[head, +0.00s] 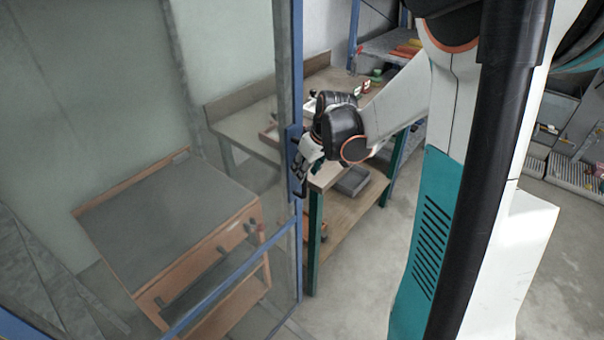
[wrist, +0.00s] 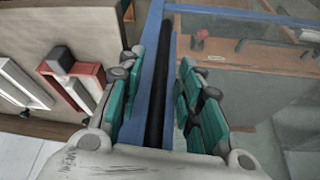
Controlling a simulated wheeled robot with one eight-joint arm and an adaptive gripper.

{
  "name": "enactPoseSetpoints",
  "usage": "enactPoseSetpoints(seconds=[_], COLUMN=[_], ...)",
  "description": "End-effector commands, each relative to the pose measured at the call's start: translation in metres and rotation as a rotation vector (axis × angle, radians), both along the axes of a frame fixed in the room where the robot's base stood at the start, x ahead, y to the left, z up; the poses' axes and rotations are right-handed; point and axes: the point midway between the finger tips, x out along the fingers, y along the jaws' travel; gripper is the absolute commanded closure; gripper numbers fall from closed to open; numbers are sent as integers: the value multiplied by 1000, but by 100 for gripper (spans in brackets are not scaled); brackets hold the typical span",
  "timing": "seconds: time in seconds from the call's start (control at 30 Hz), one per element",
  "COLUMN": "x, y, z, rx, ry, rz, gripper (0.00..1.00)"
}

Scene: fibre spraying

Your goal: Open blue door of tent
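The blue door of the tent (head: 296,90) is a tall blue frame with a clear pane, upright in the left half of the head view. My gripper (head: 300,165) is at the door's vertical edge, at about mid-height. In the wrist view, the blue door edge (wrist: 139,115) with a black strip runs between my gripper's two teal-padded fingers (wrist: 155,105). The exact contact on the right finger is hard to see.
Behind the pane stands a wooden cabinet (head: 165,225) with a grey top. A workbench (head: 245,125) with small items is just behind the door edge. Shelves with boxes (head: 575,175) are at the far right. Grey floor (head: 350,290) is clear in front of the bench.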

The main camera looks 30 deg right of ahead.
Motion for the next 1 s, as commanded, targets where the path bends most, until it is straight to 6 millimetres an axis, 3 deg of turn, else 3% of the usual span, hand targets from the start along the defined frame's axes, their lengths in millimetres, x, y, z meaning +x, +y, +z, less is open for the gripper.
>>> enactPoseSetpoints(seconds=[0.2,0.5,0.67,1.0], x=[6,7,7,6], y=[1,1,1,3], z=[-16,-17,-17,-17], rx=[0,0,0,0], ry=[0,0,0,0], rz=[0,0,0,0], gripper=[67,67,100,100])
